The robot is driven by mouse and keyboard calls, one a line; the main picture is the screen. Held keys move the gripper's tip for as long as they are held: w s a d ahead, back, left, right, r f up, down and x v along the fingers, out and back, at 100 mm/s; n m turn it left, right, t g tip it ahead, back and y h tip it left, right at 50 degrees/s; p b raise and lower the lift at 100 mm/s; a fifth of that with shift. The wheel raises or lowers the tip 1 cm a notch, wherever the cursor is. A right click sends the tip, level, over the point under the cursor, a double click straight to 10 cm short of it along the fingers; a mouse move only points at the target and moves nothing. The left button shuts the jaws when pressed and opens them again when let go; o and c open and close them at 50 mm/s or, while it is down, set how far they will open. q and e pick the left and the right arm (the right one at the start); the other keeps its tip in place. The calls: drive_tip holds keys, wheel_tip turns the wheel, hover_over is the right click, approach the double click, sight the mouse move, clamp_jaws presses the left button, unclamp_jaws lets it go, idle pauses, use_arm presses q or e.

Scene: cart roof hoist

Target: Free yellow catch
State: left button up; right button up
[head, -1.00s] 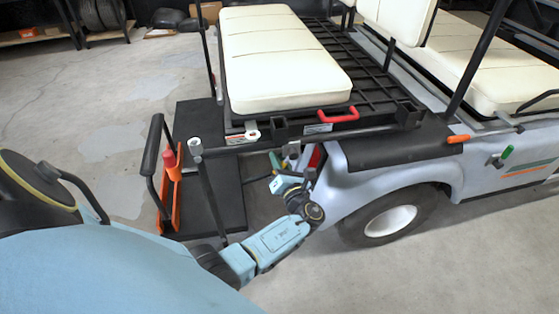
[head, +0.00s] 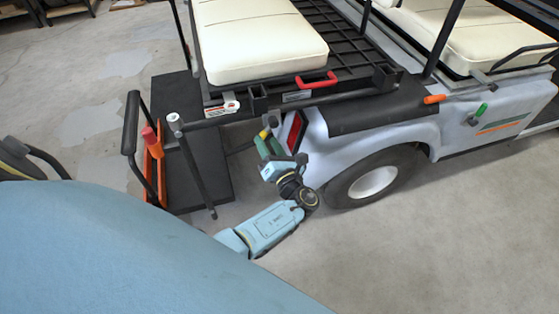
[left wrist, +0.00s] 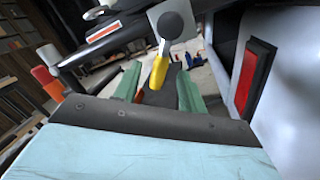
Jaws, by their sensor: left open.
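The yellow catch (left wrist: 159,70) is a short yellow lever hanging from a round black pivot on a grey plate (left wrist: 172,26) at the cart's rear corner. In the head view only a small yellow bit (head: 265,133) shows, under the rear rail. My left gripper (left wrist: 158,88) is open, its green fingers on either side of the lever in the left wrist view. Whether they touch it I cannot tell. In the head view the left gripper (head: 268,146) points up below the rail, beside the tail light. My right gripper is not in view.
The red tail light (head: 294,132) and pale cart body are close on the right. A red handle (head: 315,80) lies on the rear deck. Orange (head: 434,99) and green (head: 480,112) levers are along the side. A dark post (head: 195,165) stands at left. Floor at lower right is clear.

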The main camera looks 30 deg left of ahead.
use_arm(q)
drive_tip(key=r+v, duration=0.1)
drive_tip(key=v, duration=0.6)
drive_tip(key=shift+s+d+f+p, duration=0.2)
drive_tip(key=shift+d+f+p, duration=0.05)
drive_tip(key=shift+f+p, duration=0.25)
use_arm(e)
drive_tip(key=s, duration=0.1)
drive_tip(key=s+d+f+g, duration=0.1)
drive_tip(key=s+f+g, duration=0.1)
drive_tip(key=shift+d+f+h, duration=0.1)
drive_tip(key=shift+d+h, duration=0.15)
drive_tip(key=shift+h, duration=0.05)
